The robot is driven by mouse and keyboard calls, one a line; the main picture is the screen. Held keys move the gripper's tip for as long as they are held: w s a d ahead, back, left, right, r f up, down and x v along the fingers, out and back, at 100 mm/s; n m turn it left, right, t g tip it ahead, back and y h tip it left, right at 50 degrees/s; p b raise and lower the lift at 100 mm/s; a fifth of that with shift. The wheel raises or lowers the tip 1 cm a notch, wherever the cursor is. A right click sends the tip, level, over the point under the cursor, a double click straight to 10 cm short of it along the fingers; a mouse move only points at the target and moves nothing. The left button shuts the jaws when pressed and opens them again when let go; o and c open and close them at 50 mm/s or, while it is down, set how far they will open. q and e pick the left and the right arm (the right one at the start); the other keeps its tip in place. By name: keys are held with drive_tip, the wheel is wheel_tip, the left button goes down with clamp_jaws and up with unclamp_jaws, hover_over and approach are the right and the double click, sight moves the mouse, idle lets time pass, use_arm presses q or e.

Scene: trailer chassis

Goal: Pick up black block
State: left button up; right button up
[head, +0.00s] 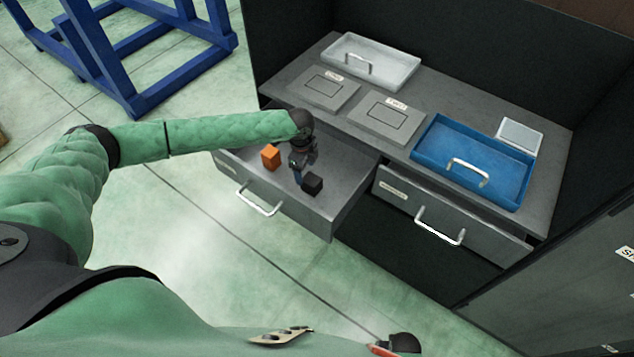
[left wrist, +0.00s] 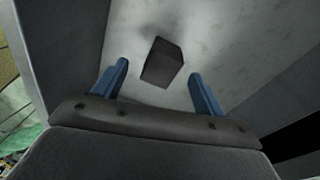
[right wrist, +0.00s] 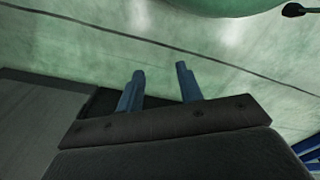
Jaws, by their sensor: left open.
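The black block (head: 312,184) lies in the open left drawer (head: 335,215), near its front right part. In the left wrist view the black block (left wrist: 163,63) sits on the drawer floor, ahead of and between my two blue fingertips. My left gripper (head: 299,178) is over the drawer, just left of the block in the head view. Its fingers (left wrist: 160,82) are apart with nothing between them. My right gripper (right wrist: 160,75) has its blue fingers apart and empty, above the green floor; in the head view its fingers cannot be made out.
An orange block (head: 270,157) lies in the same drawer, left of my left gripper. The right drawer (head: 440,215) is slightly open. On the worktop are a white tray (head: 395,70), two grey plates (head: 385,120), a blue tray (head: 432,150) and a small white box (head: 520,135).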

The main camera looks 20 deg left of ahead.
sight(311, 179)
use_arm(q)
drive_tip(key=shift+s+d+r+m, duration=0.1)
drive_tip(key=shift+d+m, duration=0.35)
drive_tip(key=shift+m, duration=0.35)
drive_tip(key=shift+d+m+h, duration=0.1)
drive_tip(key=shift+m+h, duration=0.2)
drive_tip(key=shift+m, duration=0.2)
drive_tip(key=shift+d+f+p, duration=0.15)
drive_tip(key=shift+f+p, duration=0.35)
drive_tip(key=shift+f, duration=0.75)
drive_tip(key=f+p, duration=0.2)
drive_tip(key=f, duration=0.1)
drive_tip(key=shift+d+f, duration=0.3)
drive_tip(key=shift+d, duration=0.05)
drive_tip(key=shift+d+f, duration=0.1)
drive_tip(key=shift+f, duration=0.7)
drive_tip(key=c, duration=1.2)
use_arm(e)
wheel_tip(311, 179, down, 8)
drive_tip(key=d+t, duration=0.1)
drive_tip(key=d, duration=0.1)
drive_tip(key=shift+s+d+r, duration=0.15)
drive_tip(key=shift+s+r, duration=0.05)
drive_tip(key=shift+r, duration=0.05)
use_arm(q)
drive_tip(key=shift+r, duration=0.1)
